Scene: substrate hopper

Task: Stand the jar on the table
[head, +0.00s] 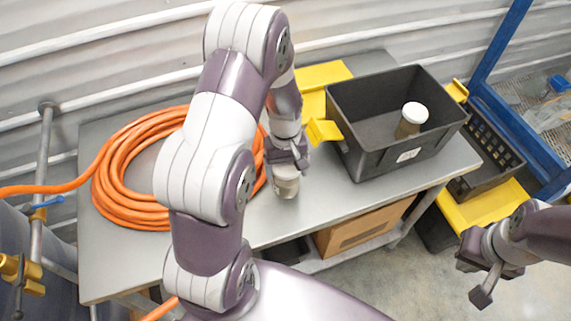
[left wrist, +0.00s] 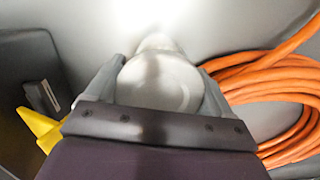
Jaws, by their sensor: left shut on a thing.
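My left gripper (head: 287,160) points down over the grey table (head: 330,205) and is shut on a pale jar (head: 286,187). The jar hangs below the fingers and looks about upright; I cannot tell whether its base touches the tabletop. In the left wrist view the jar (left wrist: 160,82) sits between the two fingers, and its lower part is hard to make out. My right gripper (head: 478,272) is empty, off the table at the lower right, with its fingers apart.
A black bin (head: 370,150) right of the jar holds another jar with a white lid (head: 414,113). A coiled orange hose (head: 125,190) lies to the left. The tabletop between jar and bin is clear. A blue frame (head: 515,120) stands at the right.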

